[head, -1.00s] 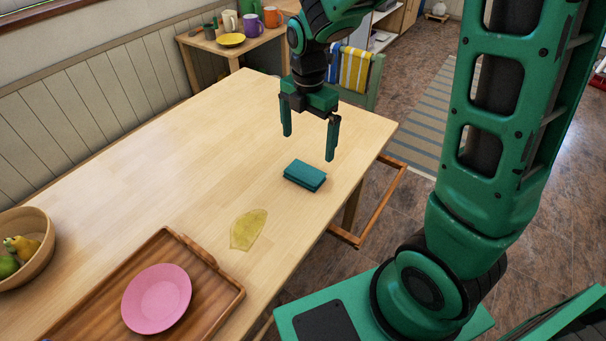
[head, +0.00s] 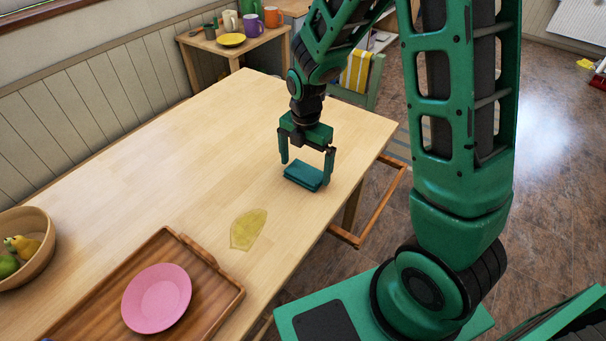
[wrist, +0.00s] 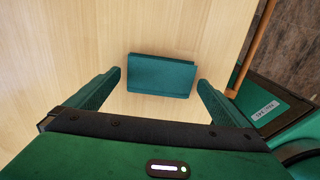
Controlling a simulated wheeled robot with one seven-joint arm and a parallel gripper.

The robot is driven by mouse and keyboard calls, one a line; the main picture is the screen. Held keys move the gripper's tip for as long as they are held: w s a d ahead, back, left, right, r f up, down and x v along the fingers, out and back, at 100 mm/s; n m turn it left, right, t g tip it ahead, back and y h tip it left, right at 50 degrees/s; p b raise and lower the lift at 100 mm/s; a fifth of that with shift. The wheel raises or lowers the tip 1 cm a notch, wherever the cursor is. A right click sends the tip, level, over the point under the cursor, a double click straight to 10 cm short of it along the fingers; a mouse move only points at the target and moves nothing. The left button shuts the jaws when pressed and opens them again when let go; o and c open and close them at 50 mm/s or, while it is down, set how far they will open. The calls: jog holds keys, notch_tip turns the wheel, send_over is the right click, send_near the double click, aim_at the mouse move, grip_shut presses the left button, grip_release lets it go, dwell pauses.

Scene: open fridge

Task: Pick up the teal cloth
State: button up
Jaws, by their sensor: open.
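The teal cloth (head: 304,175) is a small folded block lying flat on the wooden table near its right edge. In the wrist view the cloth (wrist: 161,75) lies ahead of the fingers, roughly centred between them. My gripper (head: 306,170) is open, pointing down, low over the table at the cloth. In the head view its fingers appear on either side of the cloth. In the wrist view the gripper (wrist: 158,88) shows nothing held between its fingers. I cannot tell whether the fingertips touch the table.
A yellow spill (head: 248,229) lies on the table in front of the cloth. A wooden tray (head: 216,284) with a pink plate (head: 157,298) and a fruit bowl (head: 44,262) are nearer. A side table (head: 205,50) with mugs stands behind. The table's left middle is clear.

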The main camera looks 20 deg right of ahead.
jog(key=shift+f, duration=0.65)
jog(key=c, duration=0.9)
jog(key=shift+r, duration=0.15)
jog(key=shift+r, duration=0.6)
notch_tip(320, 180, up, 3)
jog(key=shift+f, duration=0.2)
jog(key=s+a+r, duration=0.2)
jog(key=a, duration=0.1)
jog(key=s+a+r, duration=0.2)
jog(key=a, duration=0.1)
jog(key=s+a+r, duration=0.2)
jog(key=a+r, duration=0.1)
jog(key=shift+s+a, duration=0.3)
jog(key=shift+a, duration=0.05)
